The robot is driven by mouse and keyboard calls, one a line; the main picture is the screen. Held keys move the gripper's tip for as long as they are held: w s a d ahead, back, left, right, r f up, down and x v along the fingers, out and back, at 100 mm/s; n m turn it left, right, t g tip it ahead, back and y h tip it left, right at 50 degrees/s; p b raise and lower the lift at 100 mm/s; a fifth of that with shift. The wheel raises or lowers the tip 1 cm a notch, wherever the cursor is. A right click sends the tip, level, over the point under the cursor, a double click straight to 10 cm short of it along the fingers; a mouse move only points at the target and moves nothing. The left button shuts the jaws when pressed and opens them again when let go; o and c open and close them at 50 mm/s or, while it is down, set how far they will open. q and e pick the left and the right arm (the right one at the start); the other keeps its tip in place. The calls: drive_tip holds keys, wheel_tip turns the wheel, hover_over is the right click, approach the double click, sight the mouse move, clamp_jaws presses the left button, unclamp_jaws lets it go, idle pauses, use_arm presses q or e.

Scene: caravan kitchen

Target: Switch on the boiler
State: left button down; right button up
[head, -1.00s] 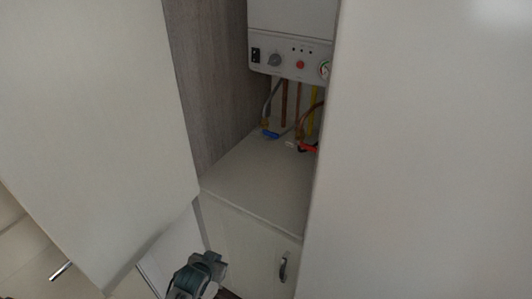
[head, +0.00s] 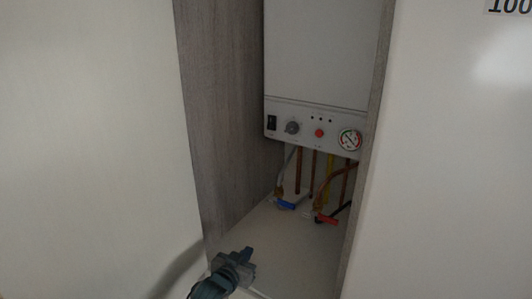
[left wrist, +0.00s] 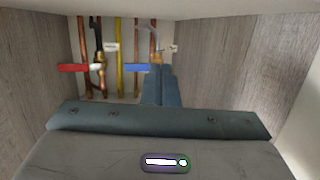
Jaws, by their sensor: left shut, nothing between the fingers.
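The white boiler (head: 318,60) hangs in an open cupboard with grey wood walls. Its front panel has a black rocker switch (head: 271,123) at the left, a grey knob (head: 292,127), a red button (head: 319,133) and a round gauge (head: 350,140). I cannot tell the switch's position. My left gripper (head: 246,258) is at the cupboard's lower front, below the panel and apart from it. In the left wrist view its fingers (left wrist: 159,84) are together and empty, with the pipes beyond them. The panel does not show in that view. My right gripper is not in view.
Pipes run below the boiler, with a blue valve handle (head: 286,204) and a red one (head: 326,219); both handles also show in the left wrist view. The cupboard floor (head: 300,255) is mostly clear. White panels stand close on both sides.

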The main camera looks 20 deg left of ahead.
use_arm(q)
drive_tip(key=w+a+r+m+t+h, duration=0.1)
drive_tip(key=w+r+t, duration=0.4)
drive_tip(key=r, duration=0.6)
drive_tip(key=w+a+r+t+h, duration=0.3)
drive_tip(key=w+a+r+t, duration=0.1)
drive_tip(key=w+r, duration=0.4)
wheel_tip(320, 180, up, 3)
drive_tip(key=shift+w+f+m+t, duration=0.1)
drive_tip(key=shift+w+m+t, duration=0.05)
drive_tip(key=shift+m+t, duration=0.3)
